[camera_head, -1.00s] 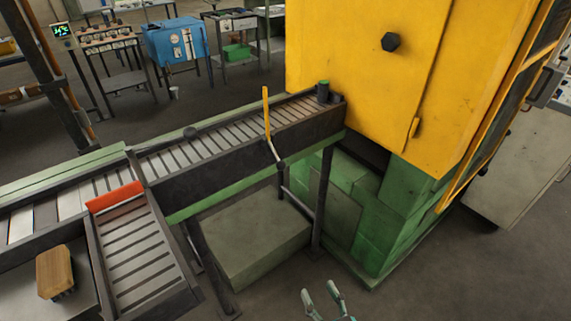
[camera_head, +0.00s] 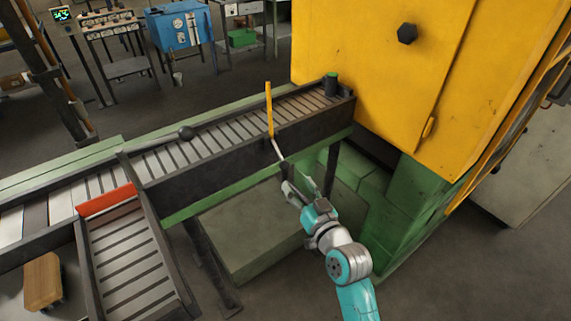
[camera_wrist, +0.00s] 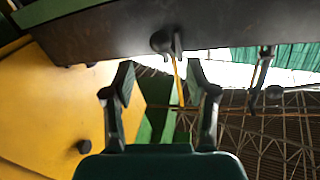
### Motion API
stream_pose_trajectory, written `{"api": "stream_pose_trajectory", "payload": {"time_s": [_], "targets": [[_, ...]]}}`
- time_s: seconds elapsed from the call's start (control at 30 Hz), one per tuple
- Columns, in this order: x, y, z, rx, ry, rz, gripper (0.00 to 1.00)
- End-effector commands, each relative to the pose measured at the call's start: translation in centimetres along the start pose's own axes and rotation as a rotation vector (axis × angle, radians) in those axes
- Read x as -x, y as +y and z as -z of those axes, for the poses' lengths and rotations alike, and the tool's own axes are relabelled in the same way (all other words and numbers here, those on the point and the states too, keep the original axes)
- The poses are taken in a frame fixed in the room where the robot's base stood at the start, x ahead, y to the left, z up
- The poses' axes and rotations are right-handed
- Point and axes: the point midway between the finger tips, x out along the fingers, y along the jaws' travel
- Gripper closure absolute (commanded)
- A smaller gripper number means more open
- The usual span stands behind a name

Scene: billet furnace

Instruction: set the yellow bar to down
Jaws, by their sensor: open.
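The yellow bar (camera_head: 269,108) stands nearly upright at the near side of the roller conveyor. Its pale lower part runs down to a dark pivot (camera_head: 283,163). In the wrist view the yellow bar (camera_wrist: 179,82) appears in line with the gap between my fingers, closer to the right finger; the depth between them is hard to tell. My gripper (camera_head: 299,182) is open and empty, just below and right of the pivot. It also shows in the wrist view (camera_wrist: 160,75). No grip on the bar is visible.
The conveyor (camera_head: 215,172) runs to the yellow furnace housing (camera_head: 385,85) on the right. A dark ball-ended lever (camera_head: 186,132) lies over the rollers. A red-ended side chute (camera_head: 105,198) is at left. Green blocks (camera_head: 405,205) stand under the furnace.

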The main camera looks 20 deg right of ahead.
Motion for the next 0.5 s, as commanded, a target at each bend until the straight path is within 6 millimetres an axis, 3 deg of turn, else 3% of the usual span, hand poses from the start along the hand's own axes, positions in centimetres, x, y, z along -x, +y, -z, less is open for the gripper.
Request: {"api": "stream_pose_trajectory", "payload": {"time_s": [0.3, 0.5], "targets": [[-5.4, -0.1, 0.1, -0.001, 0.001, 0.001, 0.43], [-8.0, -0.1, 0.1, 0.000, 0.001, 0.001, 0.43]]}}
